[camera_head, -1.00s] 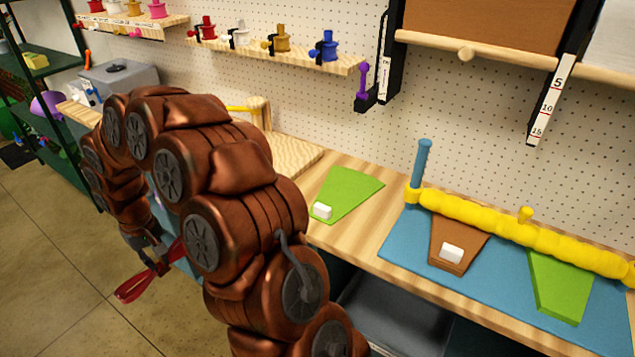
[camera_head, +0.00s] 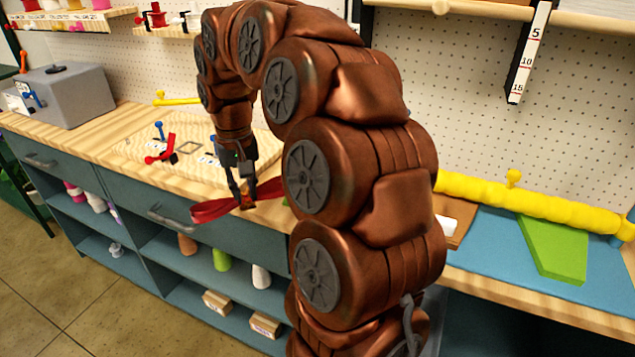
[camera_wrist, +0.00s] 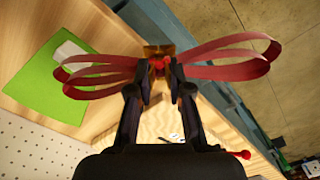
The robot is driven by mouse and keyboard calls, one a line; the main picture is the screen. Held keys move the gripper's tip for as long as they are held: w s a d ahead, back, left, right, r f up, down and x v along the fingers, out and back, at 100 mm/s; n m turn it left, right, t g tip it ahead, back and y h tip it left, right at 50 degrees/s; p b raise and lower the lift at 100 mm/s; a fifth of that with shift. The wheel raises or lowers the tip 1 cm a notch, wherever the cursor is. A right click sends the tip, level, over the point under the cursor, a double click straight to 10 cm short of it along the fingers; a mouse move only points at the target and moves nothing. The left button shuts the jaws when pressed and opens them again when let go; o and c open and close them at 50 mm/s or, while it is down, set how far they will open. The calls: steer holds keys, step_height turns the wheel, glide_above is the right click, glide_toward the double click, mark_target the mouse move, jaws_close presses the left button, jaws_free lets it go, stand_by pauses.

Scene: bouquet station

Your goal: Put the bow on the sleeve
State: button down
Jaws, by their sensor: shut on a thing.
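A red ribbon bow (camera_head: 212,210) is held in my gripper (camera_head: 244,200), in front of the wooden bench edge in the head view. In the wrist view my gripper (camera_wrist: 160,85) is shut on the bow's middle, with red loops (camera_wrist: 225,56) spreading out to both sides. In the head view my arm hides nearly all of that sleeve. Another green sleeve (camera_head: 555,250) lies on the blue mat at the right.
A wooden board (camera_head: 180,165) with small tools lies behind my gripper. A grey box (camera_head: 65,95) stands at the far left. Shelves (camera_head: 190,265) below the bench hold cones and boxes.

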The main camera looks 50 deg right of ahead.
steer(key=shift+m, duration=0.3)
steer(key=d, duration=0.5)
steer(key=d+p, duration=0.1)
steer(key=d, duration=0.5)
steer(key=w+d+p, duration=0.1)
steer(key=d, duration=0.5)
steer(key=shift+f, duration=0.15)
steer(key=shift+s+f, duration=0.1)
steer(key=shift+f, duration=1.7)
steer(key=shift+f, duration=0.2)
steer(key=c, duration=1.1)
jaws_free()
steer(key=shift+r, duration=0.1)
steer(key=shift+r, duration=6.1)
